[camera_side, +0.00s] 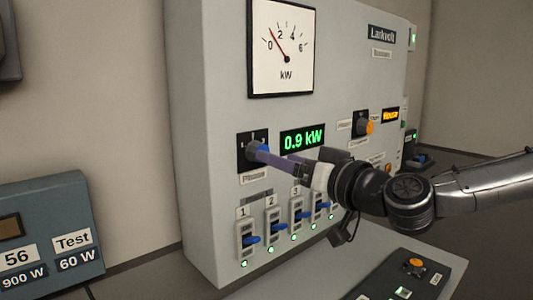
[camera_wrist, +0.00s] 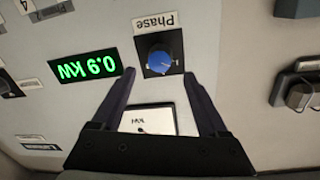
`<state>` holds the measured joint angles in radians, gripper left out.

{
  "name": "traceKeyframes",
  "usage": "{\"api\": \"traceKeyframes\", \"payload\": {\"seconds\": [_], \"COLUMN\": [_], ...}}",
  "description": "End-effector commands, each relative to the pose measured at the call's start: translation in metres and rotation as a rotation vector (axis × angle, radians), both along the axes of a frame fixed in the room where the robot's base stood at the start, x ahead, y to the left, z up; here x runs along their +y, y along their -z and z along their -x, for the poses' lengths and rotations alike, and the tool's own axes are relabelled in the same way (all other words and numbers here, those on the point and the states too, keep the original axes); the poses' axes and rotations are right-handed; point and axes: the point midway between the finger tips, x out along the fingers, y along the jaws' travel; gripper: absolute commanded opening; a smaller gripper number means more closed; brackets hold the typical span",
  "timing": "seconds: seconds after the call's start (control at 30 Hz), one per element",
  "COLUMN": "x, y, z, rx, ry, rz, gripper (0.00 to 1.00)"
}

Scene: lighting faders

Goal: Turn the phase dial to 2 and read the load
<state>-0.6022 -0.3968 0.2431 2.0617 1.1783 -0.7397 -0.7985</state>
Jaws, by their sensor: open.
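The phase dial is a round blue knob on a black square plate, above a "Phase" label. It shows clearly in the wrist view (camera_wrist: 159,62), where the picture is upside down; I cannot read which number it points at. My gripper (camera_wrist: 159,76) is open, its two dark fingers on either side of the dial, with a gap showing. In the side view my gripper (camera_side: 258,153) reaches the dial's plate and partly hides the knob. The green load display (camera_side: 302,140) reads 0.9 kW. The kW meter's (camera_side: 283,47) red needle points between 0 and 2.
Below the dial is a row of blue-handled faders (camera_side: 250,240) with green lights. An orange knob (camera_side: 369,128) and an amber "House" display (camera_side: 391,115) are to the right. A teal box (camera_side: 50,235) stands at the left. A dark control plate (camera_side: 400,287) lies low in front.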

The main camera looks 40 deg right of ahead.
Motion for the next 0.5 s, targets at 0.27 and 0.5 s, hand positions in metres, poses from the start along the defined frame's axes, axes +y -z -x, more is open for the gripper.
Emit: {"api": "traceKeyframes", "payload": {"seconds": [0.27, 0.5], "x": [-0.003, -0.004], "y": [0.0, 0.0], "z": [-0.042, -0.053], "rx": [0.0, 0.0], "ry": [0.002, 0.0], "rz": [0.0, -0.001], "gripper": [0.77, 0.77]}}
